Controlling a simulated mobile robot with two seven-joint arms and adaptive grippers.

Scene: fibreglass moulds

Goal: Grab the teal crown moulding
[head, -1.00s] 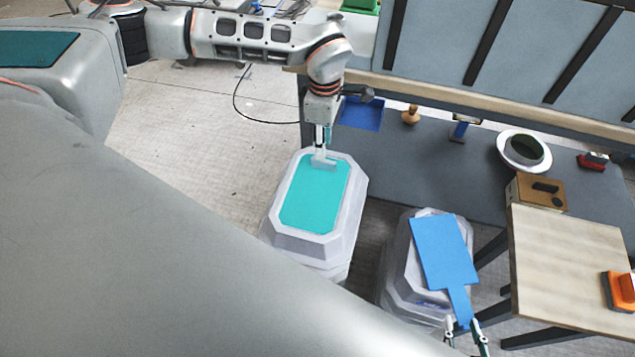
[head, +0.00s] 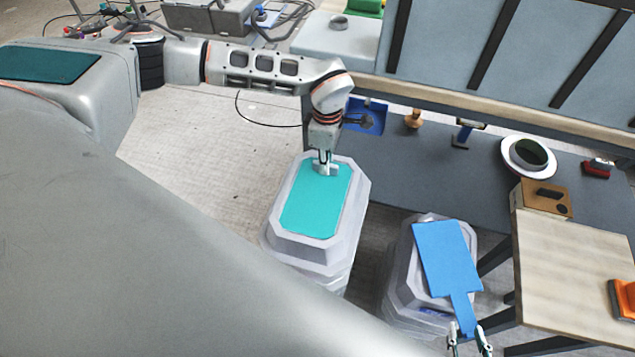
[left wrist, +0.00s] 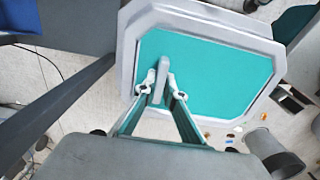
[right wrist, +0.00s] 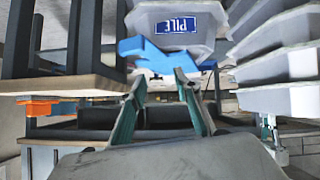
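The teal crown moulding (head: 315,200) is a teal panel set in a grey eight-sided rim, on top of a stack of grey moulds. It also fills much of the left wrist view (left wrist: 215,75). A small grey handle (left wrist: 162,78) stands up from its face near one edge. My left gripper (head: 323,158) points down at this handle. Its fingers lie on either side of the handle and look slightly apart from it. My right gripper (head: 469,338) is open at the narrow tab of a blue paddle-shaped board (head: 447,258); whether it touches the tab is unclear.
The blue board lies on a second grey mould stack (head: 400,275), which has a blue label (right wrist: 185,25). A wooden-topped table (head: 575,265) stands at the right with an orange object (head: 622,300). A dark bench (head: 400,170) holding several items is behind. Floor left of the stacks is clear.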

